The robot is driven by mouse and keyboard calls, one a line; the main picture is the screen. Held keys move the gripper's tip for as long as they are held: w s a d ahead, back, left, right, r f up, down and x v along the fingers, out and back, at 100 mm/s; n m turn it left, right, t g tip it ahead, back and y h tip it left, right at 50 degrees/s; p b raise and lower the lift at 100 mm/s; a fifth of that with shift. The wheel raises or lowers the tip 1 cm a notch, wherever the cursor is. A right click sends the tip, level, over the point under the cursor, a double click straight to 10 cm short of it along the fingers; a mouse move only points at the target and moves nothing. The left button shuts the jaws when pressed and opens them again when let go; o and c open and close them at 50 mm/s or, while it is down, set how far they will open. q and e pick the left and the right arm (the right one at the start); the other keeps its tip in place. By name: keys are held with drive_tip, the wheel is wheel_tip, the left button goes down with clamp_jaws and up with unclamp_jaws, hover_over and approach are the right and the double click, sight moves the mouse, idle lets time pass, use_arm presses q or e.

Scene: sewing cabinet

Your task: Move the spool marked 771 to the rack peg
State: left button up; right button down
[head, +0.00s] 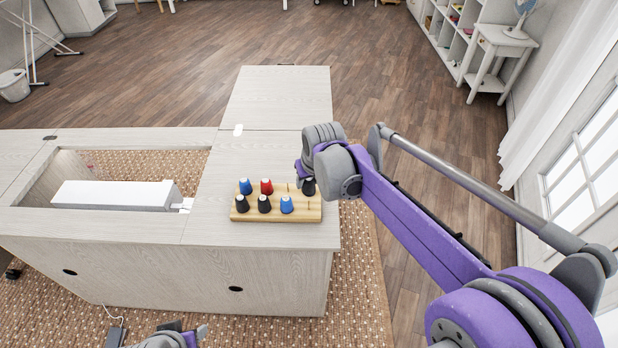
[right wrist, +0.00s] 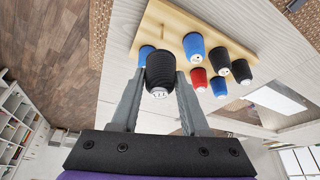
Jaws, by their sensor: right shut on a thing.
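My right gripper (head: 308,186) is shut on a black spool (right wrist: 160,72), with one finger on each side. It holds the spool at the right end of the wooden rack (head: 277,215). The spool's pale end carries a small mark, too small to read surely. In the right wrist view the rack (right wrist: 170,25) lies beyond the spool. A bare rack peg (head: 308,204) shows at the rack's front right. Whether the held spool is clear of the rack, I cannot tell.
Other spools stand on the rack: a blue (head: 245,187) and a red (head: 266,187) behind, two black (head: 242,204) and a blue (head: 286,204) in front. Another blue one (right wrist: 145,52) is partly hidden behind the held spool. The cabinet top (head: 275,105) behind is clear.

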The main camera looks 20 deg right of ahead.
wheel_tip(320, 180, down, 3)
drive_tip(key=shift+r+b, duration=0.1)
drive_tip(key=shift+b, duration=0.65)
drive_tip(key=shift+s+r, duration=0.1)
drive_tip(key=shift+r, duration=0.2)
drive_tip(key=shift+f, duration=0.8)
drive_tip(key=shift+f+b, duration=1.15)
drive_tip(key=shift+f, duration=0.35)
drive_tip(key=shift+c, duration=1.7)
unclamp_jaws()
